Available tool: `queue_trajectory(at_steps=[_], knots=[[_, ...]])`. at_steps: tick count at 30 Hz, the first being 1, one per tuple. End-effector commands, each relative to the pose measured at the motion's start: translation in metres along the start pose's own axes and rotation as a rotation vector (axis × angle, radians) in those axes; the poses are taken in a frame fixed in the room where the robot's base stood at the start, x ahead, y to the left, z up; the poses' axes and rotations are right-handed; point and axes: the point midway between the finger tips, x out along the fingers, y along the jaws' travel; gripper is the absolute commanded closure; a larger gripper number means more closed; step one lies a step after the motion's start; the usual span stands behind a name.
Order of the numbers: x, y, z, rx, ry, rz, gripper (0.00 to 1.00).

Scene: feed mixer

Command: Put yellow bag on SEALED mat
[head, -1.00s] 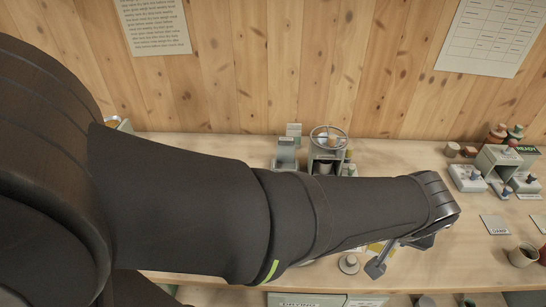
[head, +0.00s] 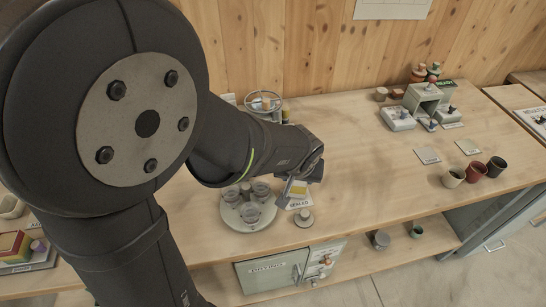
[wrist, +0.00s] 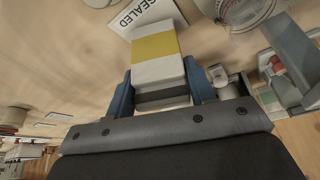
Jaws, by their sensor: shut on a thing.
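The yellow bag (wrist: 155,47), a block with white, yellow and dark bands, is between my gripper's blue fingers (wrist: 160,92) in the wrist view. My gripper is shut on it. The SEALED mat (wrist: 136,14), white with black letters, lies just beyond the bag's far end and is partly covered by it in that view. In the head view the SEALED mat (head: 299,204) is just below my gripper (head: 292,189), and a bit of the yellow bag (head: 300,188) shows there. I cannot tell whether the bag touches the mat.
A round tray (head: 235,220) with several clear cups stands left of the mat. A small grey round-based object (head: 304,219) stands close in front of it. Cups (head: 474,171) and the READY station (head: 425,100) are at the right. The bench between is mostly clear.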

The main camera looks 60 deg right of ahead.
Motion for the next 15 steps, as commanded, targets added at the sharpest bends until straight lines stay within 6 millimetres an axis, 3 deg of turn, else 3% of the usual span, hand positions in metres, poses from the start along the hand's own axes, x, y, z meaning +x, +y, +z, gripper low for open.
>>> queue_trajectory(at_steps=[12,13,15], knots=[[0.0055,0.0002,0.0023,0.002,0.0,0.0,0.79],[0.0055,0.0002,0.0023,0.002,0.001,0.0,0.46],[0.0052,0.0002,0.0022,0.002,0.001,0.0,0.33]])
